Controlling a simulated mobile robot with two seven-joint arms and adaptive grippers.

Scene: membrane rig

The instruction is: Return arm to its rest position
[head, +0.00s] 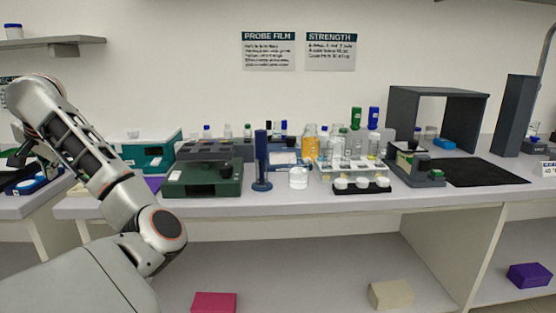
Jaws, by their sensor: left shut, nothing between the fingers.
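My left arm (97,165) comes up from the bottom left, bends at a joint low in front of the bench, and reaches up to the left. Its wrist folds over near the left edge of the head view. My left gripper (17,160) points down there, small and dark, above the left-hand bench. It is shut with nothing held. My right arm and right gripper are out of view.
The main bench (440,203) holds a green case (203,180), a teal box (150,155), a beaker (298,178), a vial rack, bottles and a dark mat (483,173). A grey frame (438,92) stands behind. Coloured blocks lie on the lower shelf (330,275).

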